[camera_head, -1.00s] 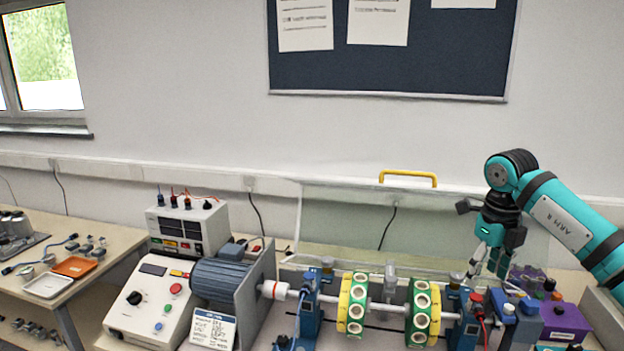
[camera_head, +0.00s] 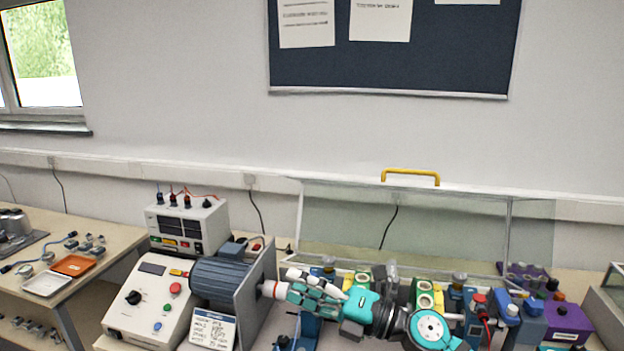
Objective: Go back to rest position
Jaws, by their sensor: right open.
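My right gripper (camera_head: 300,287), teal and grey, lies low across the calibration rig with its fingers pointing left. The fingers are apart and I see nothing held between them. It is in front of the rig's shaft and hides much of the two green-and-yellow discs; part of the right disc (camera_head: 424,294) shows above my arm. The fingertips are close to the white coupling (camera_head: 269,289) by the motor (camera_head: 221,281); I cannot tell whether they touch. My left gripper is not in view.
A clear guard with a yellow handle (camera_head: 410,176) stands raised behind the rig. A control box (camera_head: 150,305) and a power supply (camera_head: 187,226) stand left of it. Blue-topped and purple boxes (camera_head: 567,322) are at right. A side table with trays (camera_head: 46,284) is far left.

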